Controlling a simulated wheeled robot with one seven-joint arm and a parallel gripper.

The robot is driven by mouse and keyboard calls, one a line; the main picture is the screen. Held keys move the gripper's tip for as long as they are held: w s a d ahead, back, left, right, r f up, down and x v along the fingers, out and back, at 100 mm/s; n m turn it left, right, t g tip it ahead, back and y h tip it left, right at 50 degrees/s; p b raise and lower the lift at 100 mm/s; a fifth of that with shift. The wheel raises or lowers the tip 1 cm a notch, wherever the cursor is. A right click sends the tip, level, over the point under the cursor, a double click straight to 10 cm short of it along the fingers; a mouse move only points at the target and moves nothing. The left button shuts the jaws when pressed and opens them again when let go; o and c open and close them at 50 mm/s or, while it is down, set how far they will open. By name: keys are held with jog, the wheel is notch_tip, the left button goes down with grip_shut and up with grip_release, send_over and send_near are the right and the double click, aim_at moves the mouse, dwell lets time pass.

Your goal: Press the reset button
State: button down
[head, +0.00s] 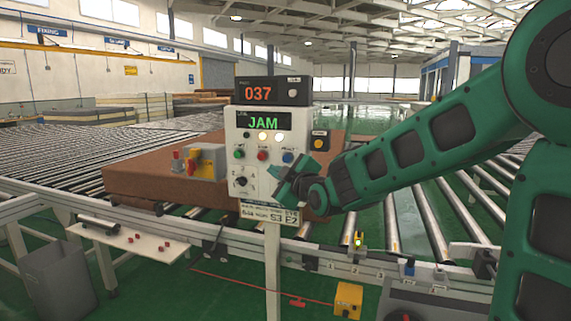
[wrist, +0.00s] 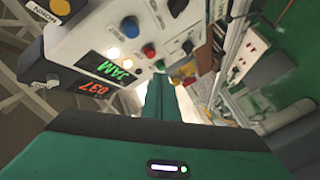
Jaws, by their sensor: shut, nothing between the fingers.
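The control panel (head: 245,170) stands on a white post and its display reads JAM. Below the display are a green button (head: 239,154), a red button (head: 262,155) and a blue button (head: 287,157); their small labels are hard to read. The blue button (wrist: 129,27) and red button (wrist: 148,50) also show in the wrist view. My gripper (head: 284,188) is shut and empty, in front of the panel's lower right part, below the blue button in the head view. Its fingers (wrist: 160,82) point towards the panel's button side; I cannot tell the exact gap.
A black knob (head: 241,181) sits low on the panel. A brown mattress (head: 140,187) lies on the roller conveyor (head: 60,160) behind. A grey bin (head: 58,280) stands at lower left.

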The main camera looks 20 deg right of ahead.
aim_at(283, 160)
jog(key=w+d, duration=0.5)
jog(key=w, duration=0.1)
jog(key=shift+w, duration=0.35)
dwell(2.0)
jog(key=shift+w+d, duration=0.2)
jog(key=shift+w, duration=0.1)
jog(key=shift+w+d, duration=0.55)
jog(key=shift+w, duration=0.1)
dwell(1.3)
jog(key=shift+s+a, duration=0.75)
jog(key=shift+s, duration=0.25)
jog(key=shift+s+a, duration=0.75)
jog(key=shift+s, duration=0.3)
jog(key=shift+s+a, duration=0.75)
jog(key=shift+s, duration=0.25)
